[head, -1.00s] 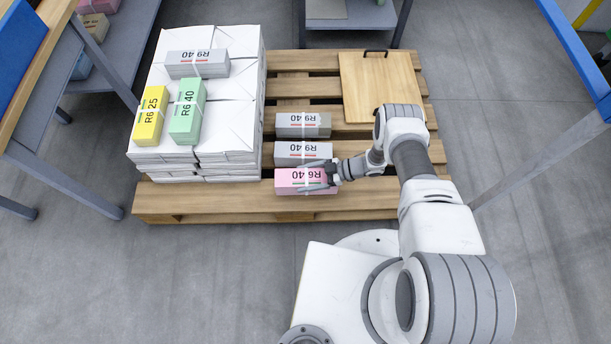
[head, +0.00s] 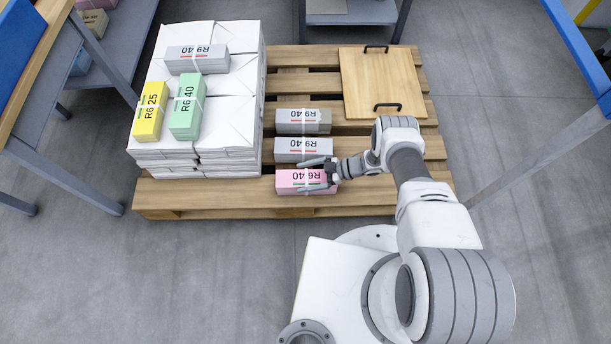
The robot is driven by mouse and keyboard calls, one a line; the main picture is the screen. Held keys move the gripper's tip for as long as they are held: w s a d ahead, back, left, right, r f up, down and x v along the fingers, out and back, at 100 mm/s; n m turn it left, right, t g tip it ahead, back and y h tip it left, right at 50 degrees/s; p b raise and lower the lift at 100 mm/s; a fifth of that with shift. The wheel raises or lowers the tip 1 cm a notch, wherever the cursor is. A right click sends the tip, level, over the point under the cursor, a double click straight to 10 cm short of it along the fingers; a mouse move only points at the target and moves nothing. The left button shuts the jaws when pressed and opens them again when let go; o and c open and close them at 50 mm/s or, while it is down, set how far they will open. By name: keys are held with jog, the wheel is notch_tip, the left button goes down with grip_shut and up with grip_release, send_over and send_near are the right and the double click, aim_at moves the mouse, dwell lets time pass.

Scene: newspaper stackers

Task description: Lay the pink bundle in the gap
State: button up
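The pink bundle (head: 290,181), labelled R6.40, lies flat on the front of the wooden pallet (head: 225,204). It is the front one of a column, with a light grey bundle (head: 300,150) and a darker grey bundle (head: 300,115) behind it, both labelled R9.40. My gripper (head: 304,176) reaches in from the right at the pink bundle's right half. Its fingers are spread, one over the bundle's back edge and one across its front part. The bundle's right end is partly hidden by the gripper.
A tall stack of white paper (head: 230,125) fills the pallet's left, carrying a grey (head: 190,60), a yellow (head: 148,112) and a green bundle (head: 187,110). A wooden board (head: 375,75) with two black handles lies at the back right. A bench (head: 60,85) stands left.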

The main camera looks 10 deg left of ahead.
jog(key=shift+d+f, duration=0.1)
jog(key=p+v, duration=0.2)
jog(key=v, duration=1.5)
jog(key=shift+w, duration=0.15)
jog(key=shift+d, duration=0.1)
